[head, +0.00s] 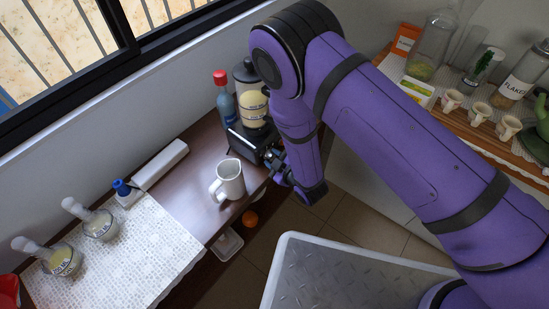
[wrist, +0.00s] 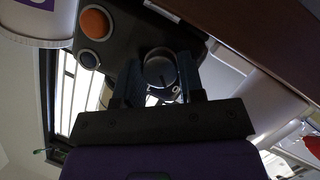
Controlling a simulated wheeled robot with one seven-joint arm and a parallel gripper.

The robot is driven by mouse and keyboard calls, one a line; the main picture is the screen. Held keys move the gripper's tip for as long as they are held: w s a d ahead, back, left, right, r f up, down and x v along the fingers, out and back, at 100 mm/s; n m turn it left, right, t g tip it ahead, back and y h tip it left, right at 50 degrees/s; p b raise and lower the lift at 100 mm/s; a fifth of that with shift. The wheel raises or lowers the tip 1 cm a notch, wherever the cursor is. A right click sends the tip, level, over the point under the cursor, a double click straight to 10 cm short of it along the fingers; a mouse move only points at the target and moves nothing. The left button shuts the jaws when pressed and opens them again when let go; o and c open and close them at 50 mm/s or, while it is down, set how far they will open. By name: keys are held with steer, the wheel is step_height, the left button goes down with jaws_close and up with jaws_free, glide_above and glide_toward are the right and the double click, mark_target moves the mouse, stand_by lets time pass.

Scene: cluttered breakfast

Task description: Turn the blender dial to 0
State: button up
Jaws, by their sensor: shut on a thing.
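The blender stands at the back of the dark table, its jar (head: 251,96) holding a pale content and its black base (head: 246,141) below. In the wrist view, the round dark dial (wrist: 160,68) is on the base, between my two fingertips. A "0" mark shows just beside the dial; I cannot tell clearly where the dial points. My gripper (head: 277,164) is at the right side of the base in the head view. The wrist view shows my gripper (wrist: 160,78) shut on the dial, with a finger on each side.
A white mug (head: 229,180) stands close in front of the base. A red-capped bottle (head: 225,99) stands beside the blender. Floor (head: 345,212) is open right of the table.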

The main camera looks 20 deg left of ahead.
steer(key=shift+n+t, duration=0.4)
steer(key=shift+n, duration=0.1)
stand_by(0.3)
steer(key=o, duration=0.9)
steer(key=v, duration=1)
steer(key=shift+s+d+r, duration=0.1)
steer(key=shift+s+d, duration=0.1)
steer(key=shift+s, duration=0.1)
